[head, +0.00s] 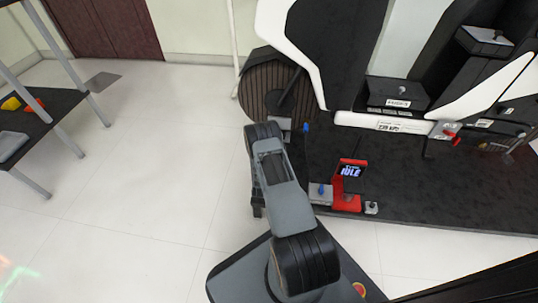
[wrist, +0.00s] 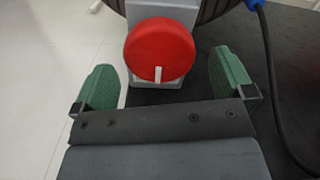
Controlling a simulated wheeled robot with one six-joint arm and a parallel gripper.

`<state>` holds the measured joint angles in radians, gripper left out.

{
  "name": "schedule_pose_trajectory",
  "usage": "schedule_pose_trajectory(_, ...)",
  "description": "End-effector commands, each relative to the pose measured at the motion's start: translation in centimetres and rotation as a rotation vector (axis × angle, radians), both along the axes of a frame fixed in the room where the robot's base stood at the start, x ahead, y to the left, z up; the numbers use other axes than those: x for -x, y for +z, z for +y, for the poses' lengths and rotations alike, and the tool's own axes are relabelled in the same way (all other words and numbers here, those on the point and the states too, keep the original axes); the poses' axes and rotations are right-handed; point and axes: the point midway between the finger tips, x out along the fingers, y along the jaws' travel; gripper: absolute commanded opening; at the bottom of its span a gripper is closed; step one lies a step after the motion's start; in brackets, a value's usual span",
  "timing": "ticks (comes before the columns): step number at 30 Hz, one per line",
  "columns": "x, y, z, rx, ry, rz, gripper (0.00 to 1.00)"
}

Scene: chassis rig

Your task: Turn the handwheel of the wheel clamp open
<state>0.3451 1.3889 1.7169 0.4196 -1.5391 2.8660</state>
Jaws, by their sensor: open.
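In the wrist view, the red round handwheel (wrist: 160,50) of the wheel clamp lies ahead, with a white mark on its lower part. It sits on a grey clamp body (wrist: 191,20) in front of a dark ribbed tyre (wrist: 214,8). My gripper (wrist: 163,78) is open, its two green fingers apart, one to each side of the handwheel and nearer the camera. No contact shows. In the head view, the wheel (head: 272,85) stands beyond my arm, and a grey part of the clamp (head: 285,123) shows at its base. The handwheel and gripper fingers are hidden there behind my arm.
A blue-ended cable (wrist: 268,60) runs down the right of the wrist view. In the head view, a red stand with an IDLE display (head: 351,170) and a grey box (head: 320,193) sit on the black platform (head: 430,185). A shelf (head: 45,120) stands left; the floor between is clear.

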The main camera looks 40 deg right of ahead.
Motion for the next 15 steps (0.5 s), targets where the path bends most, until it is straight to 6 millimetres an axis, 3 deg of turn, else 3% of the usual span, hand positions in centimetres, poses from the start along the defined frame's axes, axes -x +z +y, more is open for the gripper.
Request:
schedule_pose_trajectory(6, -1.5, -0.1, -1.5, 0.001, 0.000, -0.001, 1.00)
schedule_pose_trajectory(15, -2.1, 0.0, -2.0, -0.001, 0.000, 0.001, 1.00)
